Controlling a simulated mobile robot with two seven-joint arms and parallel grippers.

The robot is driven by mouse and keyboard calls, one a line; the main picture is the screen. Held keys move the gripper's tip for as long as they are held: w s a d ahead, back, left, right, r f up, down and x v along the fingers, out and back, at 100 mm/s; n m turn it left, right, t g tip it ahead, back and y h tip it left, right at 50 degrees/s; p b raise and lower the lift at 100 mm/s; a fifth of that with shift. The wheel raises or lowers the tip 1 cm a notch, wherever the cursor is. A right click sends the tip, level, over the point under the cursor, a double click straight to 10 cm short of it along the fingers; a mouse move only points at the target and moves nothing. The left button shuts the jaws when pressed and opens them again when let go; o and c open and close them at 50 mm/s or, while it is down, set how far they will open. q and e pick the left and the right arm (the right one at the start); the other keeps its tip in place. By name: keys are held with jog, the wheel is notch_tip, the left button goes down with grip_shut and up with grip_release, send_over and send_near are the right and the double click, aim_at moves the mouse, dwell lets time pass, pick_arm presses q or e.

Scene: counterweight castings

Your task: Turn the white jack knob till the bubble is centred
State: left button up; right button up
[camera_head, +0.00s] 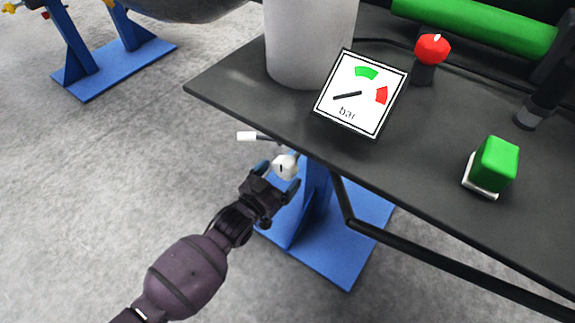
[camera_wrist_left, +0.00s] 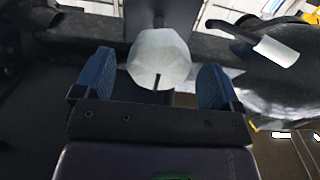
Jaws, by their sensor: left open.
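The white jack knob (camera_head: 285,165), faceted with a dark line on its face, sticks out below the table's front edge. My left gripper (camera_head: 277,177) is open with its blue-padded fingers on either side of the knob. In the left wrist view the knob (camera_wrist_left: 160,58) lies between the two fingers, nearer the left one, with a gap visible on both sides. Its dark line points down towards the palm there. No bubble or level vial can be made out in either view. My right gripper is not in view.
A white-ended lever (camera_head: 247,136) juts out just left of the knob; it shows in the left wrist view too (camera_wrist_left: 276,52). The dark table (camera_head: 430,190) carries a bar gauge (camera_head: 361,94), a red knob (camera_head: 432,49) and a green button (camera_head: 497,163). A blue stand (camera_head: 335,245) is below.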

aim_at(281, 174)
pick_arm(q)
jog(key=x, duration=0.3)
jog(key=shift+f+b, duration=0.2)
jog(key=shift+b, duration=0.15)
jog(key=shift+w+d+r, duration=0.15)
jog(key=shift+w+d, duration=0.1)
jog(key=shift+w, duration=0.1)
jog(key=c, duration=0.9)
